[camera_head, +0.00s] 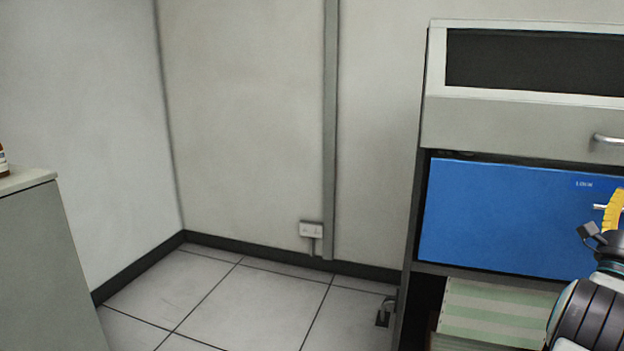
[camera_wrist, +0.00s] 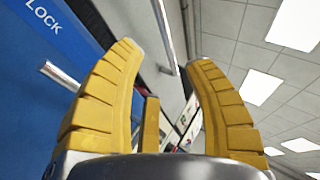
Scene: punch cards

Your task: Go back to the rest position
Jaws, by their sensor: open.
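In the head view a part of a yellow finger and my dark wrist show at the right edge, in front of the blue drawer front (camera_head: 500,215). The blue front also shows at the left of the wrist view (camera_wrist: 25,75), with a white LOCK label and a metal handle (camera_wrist: 60,75) beside the left finger. I cannot tell whether the finger touches the handle.
The grey cabinet (camera_head: 520,122) has another handle (camera_head: 607,139) above. Green-striped stacks (camera_head: 500,308) lie in its lower opening. A grey counter (camera_head: 45,260) with a brown bottle (camera_head: 3,160) stands at the left. The tiled floor (camera_head: 245,300) between them is clear. A socket (camera_head: 311,230) is on the wall.

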